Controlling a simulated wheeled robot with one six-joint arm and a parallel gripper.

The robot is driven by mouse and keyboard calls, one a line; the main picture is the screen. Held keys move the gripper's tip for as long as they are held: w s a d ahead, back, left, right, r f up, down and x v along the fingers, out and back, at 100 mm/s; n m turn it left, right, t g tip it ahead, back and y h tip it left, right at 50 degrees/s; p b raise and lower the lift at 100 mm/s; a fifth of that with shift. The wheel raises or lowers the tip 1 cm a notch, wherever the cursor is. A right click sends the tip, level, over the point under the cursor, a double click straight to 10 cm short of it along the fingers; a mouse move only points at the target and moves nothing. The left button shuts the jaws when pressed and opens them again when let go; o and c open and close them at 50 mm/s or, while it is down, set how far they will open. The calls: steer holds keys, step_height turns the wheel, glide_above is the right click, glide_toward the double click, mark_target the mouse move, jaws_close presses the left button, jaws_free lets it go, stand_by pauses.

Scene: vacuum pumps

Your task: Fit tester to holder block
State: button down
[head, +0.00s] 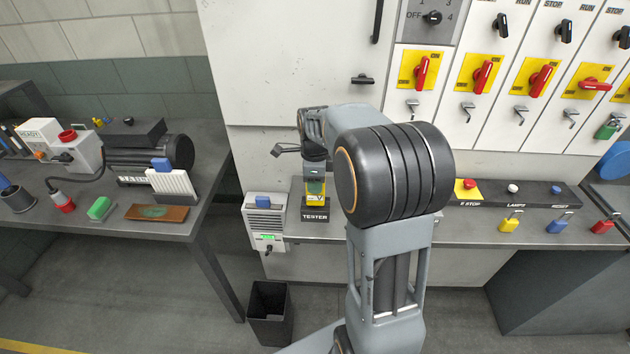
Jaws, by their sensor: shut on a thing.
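My gripper (315,178) points down from above and is shut on the tester's upper part. My arm comes in from the right and covers part of the shelf. The fingertips are small and partly hidden.
A white box (264,222) with a blue top piece and green display stands close left of the block. A black bin (269,310) is on the floor below. Switches and red handles (421,72) line the panel. A pump bench (205,215) is left.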

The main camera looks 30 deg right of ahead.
steer(key=shift+f, duration=0.2)
stand_by(0.5)
steer(key=c, duration=0.7)
jaws_free()
steer(key=shift+c, duration=0.2)
steer(key=shift+r, duration=0.1)
step_height(320, 180, up, 14)
steer(key=shift+f, duration=0.2)
